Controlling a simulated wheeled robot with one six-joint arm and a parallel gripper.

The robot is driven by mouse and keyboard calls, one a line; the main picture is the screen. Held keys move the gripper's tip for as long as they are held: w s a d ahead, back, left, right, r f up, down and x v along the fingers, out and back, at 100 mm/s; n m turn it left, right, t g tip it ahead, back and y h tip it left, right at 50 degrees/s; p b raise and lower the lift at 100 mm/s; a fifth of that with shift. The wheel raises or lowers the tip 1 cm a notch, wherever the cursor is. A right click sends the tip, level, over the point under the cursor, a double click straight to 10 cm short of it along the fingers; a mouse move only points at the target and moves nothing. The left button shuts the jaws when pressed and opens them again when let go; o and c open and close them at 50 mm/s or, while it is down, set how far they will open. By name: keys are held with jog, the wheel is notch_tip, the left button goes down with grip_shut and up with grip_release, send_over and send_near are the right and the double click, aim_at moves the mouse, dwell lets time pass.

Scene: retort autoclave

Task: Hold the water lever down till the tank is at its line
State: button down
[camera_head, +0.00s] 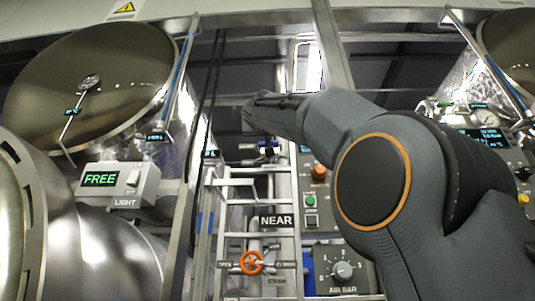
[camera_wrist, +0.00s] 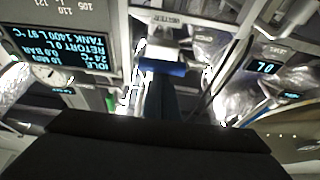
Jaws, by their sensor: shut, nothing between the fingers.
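A blue-handled lever (camera_head: 268,144) shows in the head view among pipes behind the ladder; I take it for the water lever. A blue bar (camera_wrist: 162,67) under a pale fitting shows upside down in the wrist view and looks like the same lever. My gripper (camera_head: 256,104) is shut and empty, just above the lever in the head view. Its dark fingers (camera_wrist: 161,97) point toward the blue bar in the wrist view; I cannot tell whether they touch it. An upside-down display (camera_wrist: 45,48) shows retort and tank figures. The tank's line is not identifiable.
A metal ladder (camera_head: 235,202) stands below the gripper. An orange handwheel (camera_head: 252,262), a NEAR sign (camera_head: 276,221) and an AIR BAR dial (camera_head: 343,270) are lower down. A round retort door (camera_head: 95,85) and FREE readout (camera_head: 100,179) are at left.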

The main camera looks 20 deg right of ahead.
jog(key=shift+w+f, duration=0.4)
jog(key=shift+f, duration=0.15)
dwell(0.8)
dwell(4.7)
notch_tip(320, 180, up, 5)
jog(key=s+p, duration=0.1)
jog(key=p, duration=0.3)
jog(key=b+v, duration=0.5)
jog(key=v, duration=0.5)
jog(key=shift+f, duration=0.35)
